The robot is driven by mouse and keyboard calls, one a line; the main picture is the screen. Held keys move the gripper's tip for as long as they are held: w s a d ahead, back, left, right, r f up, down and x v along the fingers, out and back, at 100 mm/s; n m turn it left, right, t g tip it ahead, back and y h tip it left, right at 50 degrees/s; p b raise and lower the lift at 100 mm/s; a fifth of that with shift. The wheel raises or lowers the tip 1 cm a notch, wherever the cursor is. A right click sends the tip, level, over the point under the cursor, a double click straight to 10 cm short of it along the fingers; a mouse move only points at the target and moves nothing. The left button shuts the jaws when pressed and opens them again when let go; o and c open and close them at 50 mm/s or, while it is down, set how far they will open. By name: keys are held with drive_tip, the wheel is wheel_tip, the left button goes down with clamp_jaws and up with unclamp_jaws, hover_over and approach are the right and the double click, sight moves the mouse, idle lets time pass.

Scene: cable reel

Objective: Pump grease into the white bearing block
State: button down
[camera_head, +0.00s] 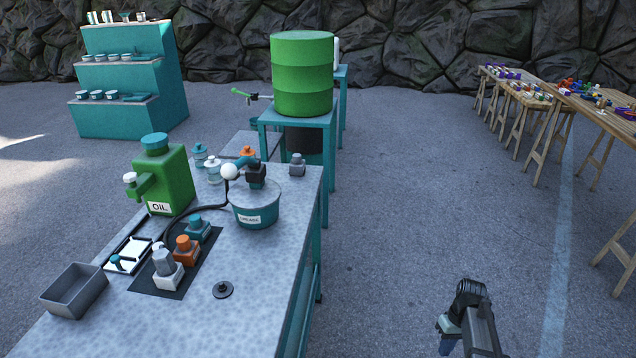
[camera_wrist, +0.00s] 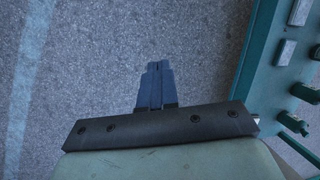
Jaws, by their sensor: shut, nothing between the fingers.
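The white bearing block (camera_head: 168,277) stands on a dark mat on the near part of the bench, with a grey-white fitting on its top. A teal grease tub (camera_head: 256,213) labelled GREASE stands behind it to the right, with a dark pump head and a white ball (camera_head: 229,172) on its lever. A black hose (camera_head: 186,214) curves from the tub side toward the white block; I cannot tell whether it is joined there. My gripper (camera_wrist: 154,66) is shut and empty in the wrist view, over bare floor, apart from the bench. In the head view my arm is at the lower right.
An orange block (camera_head: 186,253) and a teal block (camera_head: 197,231) stand beside the white one. A green oil can (camera_head: 164,178), grey tray (camera_head: 74,291) and black disc (camera_head: 223,290) share the bench (camera_head: 215,335). A green drum (camera_head: 302,75) stands behind.

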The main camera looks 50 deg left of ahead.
drive_tip(key=s+a+r+n+t, duration=0.1)
drive_tip(key=s+a+r+n, duration=0.3)
drive_tip(key=a+r, duration=1.2)
drive_tip(key=s+a+r+n, duration=0.3)
drive_tip(key=a+r+n, duration=0.1)
drive_tip(key=a+r, duration=1.2)
wheel_tip(320, 180, up, 35)
drive_tip(key=n+y, duration=0.2)
drive_tip(key=n, duration=0.5)
hover_over(230, 164)
drive_tip(key=w+d, duration=0.2)
drive_tip(key=w, duration=0.1)
drive_tip(key=shift+s+r, duration=0.1)
drive_tip(key=x, duration=1.4)
